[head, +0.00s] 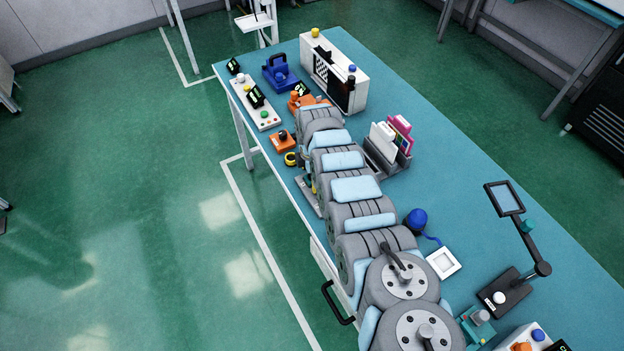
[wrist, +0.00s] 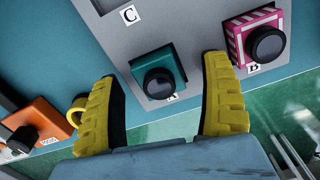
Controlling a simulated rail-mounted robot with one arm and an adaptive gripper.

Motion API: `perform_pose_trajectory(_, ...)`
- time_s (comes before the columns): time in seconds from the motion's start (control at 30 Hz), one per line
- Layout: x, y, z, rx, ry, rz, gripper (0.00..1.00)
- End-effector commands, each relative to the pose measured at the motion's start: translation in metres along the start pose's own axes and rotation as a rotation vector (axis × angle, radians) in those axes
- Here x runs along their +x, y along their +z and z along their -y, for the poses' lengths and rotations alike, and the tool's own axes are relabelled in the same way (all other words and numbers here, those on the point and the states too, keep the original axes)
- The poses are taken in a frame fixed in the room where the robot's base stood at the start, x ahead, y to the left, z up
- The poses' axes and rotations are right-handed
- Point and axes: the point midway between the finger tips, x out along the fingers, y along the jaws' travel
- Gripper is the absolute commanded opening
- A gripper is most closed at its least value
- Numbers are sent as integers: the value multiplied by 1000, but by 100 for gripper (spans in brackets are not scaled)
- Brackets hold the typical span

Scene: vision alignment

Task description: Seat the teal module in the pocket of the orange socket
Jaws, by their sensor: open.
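The teal module (wrist: 172,61), a block with a round black knob, sits at the label A on a grey plate (wrist: 190,25) in the wrist view. My gripper (wrist: 162,72) is open, with one yellow finger on each side of the teal module and a gap to it. In the head view a yellow finger of my gripper (head: 291,159) shows beside my arm; the module is mostly hidden there. An orange block with a black knob (wrist: 42,122) is at the left in the wrist view, also in the head view (head: 279,143). I cannot tell whether it is the orange socket.
A pink-striped module (wrist: 236,48) with a black knob sits at B, right of my right finger. A control panel (head: 256,105), a blue padlock-shaped block (head: 281,80) and a white box (head: 348,63) stand at the table's far end. A grey holder (head: 388,158) is right of my arm.

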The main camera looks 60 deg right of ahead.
Motion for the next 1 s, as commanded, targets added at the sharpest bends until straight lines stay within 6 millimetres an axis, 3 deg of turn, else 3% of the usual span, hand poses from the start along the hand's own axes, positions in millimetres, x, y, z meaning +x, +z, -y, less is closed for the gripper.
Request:
perform_pose_trajectory(0.03,0,0,0,0,0,0,78)
perform_pose_trajectory(0.3,0,0,0,0,0,0,1)
perform_pose_trajectory(0.77,-2,0,0,0,0,0,0)
perform_pose_trajectory(1.0,-27,0,-1,1,5,-1,0)
